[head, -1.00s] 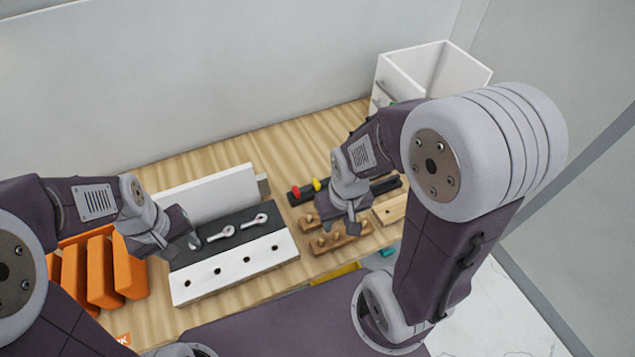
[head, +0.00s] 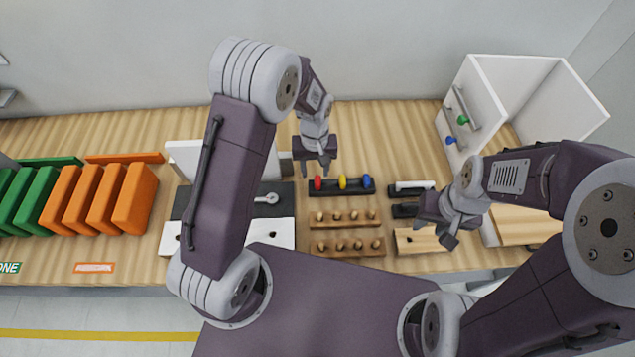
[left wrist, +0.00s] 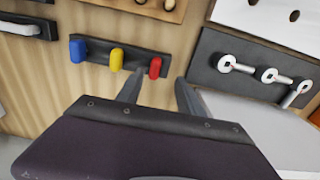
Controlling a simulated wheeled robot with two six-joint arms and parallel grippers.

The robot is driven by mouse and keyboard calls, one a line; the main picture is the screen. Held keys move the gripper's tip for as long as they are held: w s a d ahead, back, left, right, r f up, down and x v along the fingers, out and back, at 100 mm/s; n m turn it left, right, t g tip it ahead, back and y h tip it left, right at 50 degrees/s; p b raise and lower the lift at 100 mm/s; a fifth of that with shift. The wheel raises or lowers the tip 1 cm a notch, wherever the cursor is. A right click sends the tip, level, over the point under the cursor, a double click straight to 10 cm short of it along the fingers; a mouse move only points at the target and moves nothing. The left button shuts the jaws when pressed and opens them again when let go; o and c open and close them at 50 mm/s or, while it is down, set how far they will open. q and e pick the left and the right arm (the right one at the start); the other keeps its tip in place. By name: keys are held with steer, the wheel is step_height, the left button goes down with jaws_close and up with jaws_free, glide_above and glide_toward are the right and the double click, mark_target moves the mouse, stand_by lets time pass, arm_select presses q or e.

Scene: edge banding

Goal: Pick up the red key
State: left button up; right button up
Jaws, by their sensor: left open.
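The red key (head: 318,183) stands at the left end of a black rack (head: 352,189), beside a yellow key (head: 343,184) and a blue key (head: 367,182). My left gripper (head: 318,164) is just behind the red key in the head view, jaws open and empty. In the left wrist view, the red key (left wrist: 155,67) lies just beyond and between the open fingertips (left wrist: 157,88), apart from them. My right gripper (head: 445,236) is over the wooden block on the right; its jaw opening is unclear.
Rows of wooden pegs (head: 345,231) stand in front of the rack. A board with silver keys (left wrist: 268,75) lies beside it. Orange panels (head: 130,198) stand at the left. A white drawer cabinet (head: 470,105) stands at the back right. Bare table lies behind the rack.

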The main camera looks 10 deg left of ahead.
mark_target(318, 180)
arm_select(q)
steer(key=shift+w+d+f, duration=0.6)
steer(key=shift+d+f, duration=0.05)
steer(key=shift+f, duration=0.2)
steer(key=shift+d+f, duration=0.1)
steer(key=shift+f, duration=0.15)
steer(key=f, duration=0.1)
steer(key=f+p, duration=0.1)
steer(key=s+a+f+p, duration=0.1)
steer(key=shift+f, duration=0.7)
steer(key=shift+w+d+f, duration=0.15)
steer(key=shift+w+d, duration=0.05)
steer(key=shift+w, duration=0.1)
steer(key=c, duration=0.8)
steer(key=shift+s+a, duration=0.1)
steer(key=shift+s, duration=0.05)
jaws_close()
arm_select(e)
steer(key=shift+w+d+r, duration=0.25)
steer(key=shift+r, duration=0.2)
steer(key=shift+w+d+r, duration=0.2)
steer(key=shift+r, duration=0.25)
